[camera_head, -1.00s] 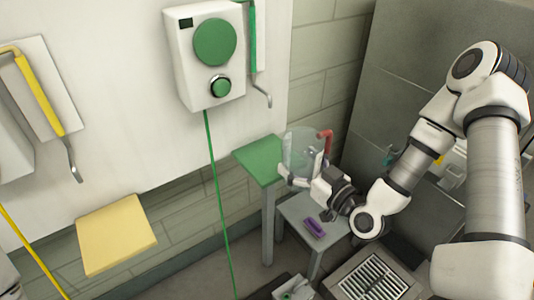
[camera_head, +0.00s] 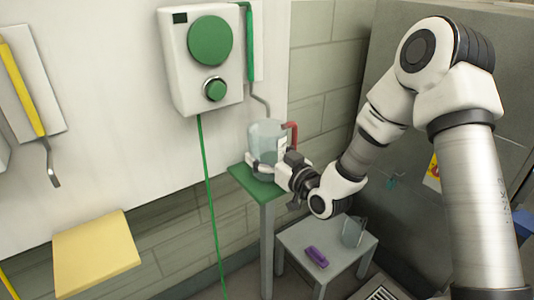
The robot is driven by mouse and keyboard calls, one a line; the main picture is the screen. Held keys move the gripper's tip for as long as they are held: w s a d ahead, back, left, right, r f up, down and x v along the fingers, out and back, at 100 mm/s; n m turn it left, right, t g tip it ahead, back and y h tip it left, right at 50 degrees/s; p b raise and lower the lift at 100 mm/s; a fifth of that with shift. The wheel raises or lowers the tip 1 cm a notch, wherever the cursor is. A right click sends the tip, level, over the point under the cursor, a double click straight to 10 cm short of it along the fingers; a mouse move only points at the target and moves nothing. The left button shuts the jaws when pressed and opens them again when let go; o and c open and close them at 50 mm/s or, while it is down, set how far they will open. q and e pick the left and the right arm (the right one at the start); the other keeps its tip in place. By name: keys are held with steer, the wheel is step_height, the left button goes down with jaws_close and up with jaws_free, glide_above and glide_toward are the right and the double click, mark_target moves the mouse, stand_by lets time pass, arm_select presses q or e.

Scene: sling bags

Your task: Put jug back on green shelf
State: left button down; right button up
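A clear jug (camera_head: 266,138) with a red handle is upright at the green shelf (camera_head: 250,187). The jug appears to be over or on the shelf; whether its base touches the surface is hidden by the gripper. My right gripper (camera_head: 266,167) is around the lower part of the jug, with a white finger on either side, and appears shut on it. My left gripper is not in view.
A wall unit (camera_head: 207,58) with a green dial and a green-handled hook (camera_head: 250,50) is above the shelf. A grey stool (camera_head: 300,240) holds a purple object (camera_head: 317,256) and a clear container (camera_head: 353,231). A yellow shelf (camera_head: 97,253) is at left.

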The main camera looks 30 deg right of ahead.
steer(key=shift+f, duration=0.25)
steer(key=shift+d, duration=0.1)
steer(key=shift+f, duration=0.1)
steer(key=o, duration=1.2)
